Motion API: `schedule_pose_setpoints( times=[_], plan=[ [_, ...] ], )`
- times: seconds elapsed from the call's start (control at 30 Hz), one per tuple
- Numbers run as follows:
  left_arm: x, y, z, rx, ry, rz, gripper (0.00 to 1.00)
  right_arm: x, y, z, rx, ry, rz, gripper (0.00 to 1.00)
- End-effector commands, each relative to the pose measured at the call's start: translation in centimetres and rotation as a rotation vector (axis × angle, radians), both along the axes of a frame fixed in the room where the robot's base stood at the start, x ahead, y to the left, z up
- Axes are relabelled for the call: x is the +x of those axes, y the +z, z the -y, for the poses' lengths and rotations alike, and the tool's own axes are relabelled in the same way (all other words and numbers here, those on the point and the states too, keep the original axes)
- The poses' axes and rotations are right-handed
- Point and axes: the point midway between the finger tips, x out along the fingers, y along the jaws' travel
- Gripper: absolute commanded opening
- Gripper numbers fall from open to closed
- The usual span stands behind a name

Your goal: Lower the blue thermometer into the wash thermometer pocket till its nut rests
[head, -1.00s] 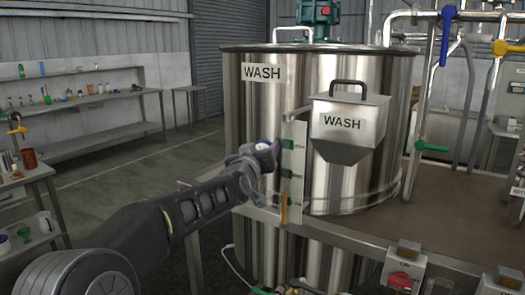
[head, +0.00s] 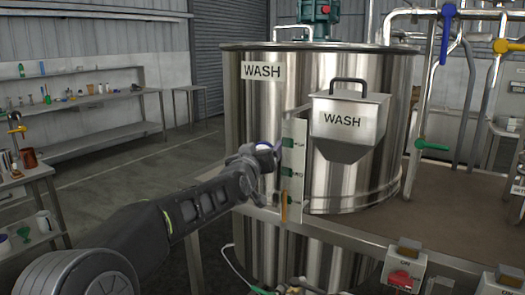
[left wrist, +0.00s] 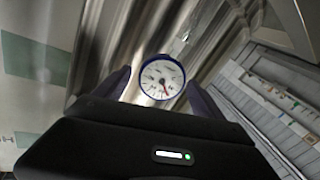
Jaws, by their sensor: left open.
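The blue thermometer shows in the left wrist view as a round white dial (left wrist: 162,77) with a blue rim and a red needle. In the head view its pale dial with a blue edge (head: 264,145) shows small at my left gripper. My left gripper (head: 262,160) is open, with its dark fingers on either side of the dial. The steel wash tank (head: 250,110) carries WASH labels. The thermometer's stem, its nut and the pocket are hidden, so I cannot tell whether the nut rests. My right gripper is not in view.
A white panel with green labels (head: 294,155) stands just right of my left gripper. A steel WASH hopper (head: 345,125) is on the tank's front. A brown-topped deck (head: 440,215) and pipes with coloured handles are at the right. Shelves (head: 85,100) stand at the far left.

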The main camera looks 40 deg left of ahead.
Motion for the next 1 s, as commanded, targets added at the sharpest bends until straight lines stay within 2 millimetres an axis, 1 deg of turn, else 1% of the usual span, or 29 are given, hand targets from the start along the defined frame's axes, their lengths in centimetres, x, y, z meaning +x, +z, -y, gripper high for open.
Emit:
schedule_pose_setpoints(
  times=[0.17, 0.27, 0.5, 0.63, 0.77, 1.0],
  plan=[
    [-0.5, -0.1, 0.2, 0.0, 0.0, 0.0, 0.8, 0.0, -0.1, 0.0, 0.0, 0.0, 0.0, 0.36],
    [-1.5, 0.0, 0.6, 0.0, 0.0, 0.001, 0.8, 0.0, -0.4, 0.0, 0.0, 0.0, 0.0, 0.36],
    [-5.2, -0.1, 2.2, 0.002, 0.001, 0.001, 0.8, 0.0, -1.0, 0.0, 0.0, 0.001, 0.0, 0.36],
    [-6.6, -0.1, 2.8, 0.0, 0.001, 0.001, 0.8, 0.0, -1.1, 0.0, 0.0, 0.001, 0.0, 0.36],
    [-7.2, -0.1, 3.1, 0.0, 0.0, -0.001, 0.8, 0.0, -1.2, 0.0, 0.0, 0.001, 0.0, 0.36],
    [-7.2, 0.0, 3.1, 0.0, 0.0, 0.0, 0.8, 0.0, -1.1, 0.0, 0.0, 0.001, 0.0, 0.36]
  ],
)
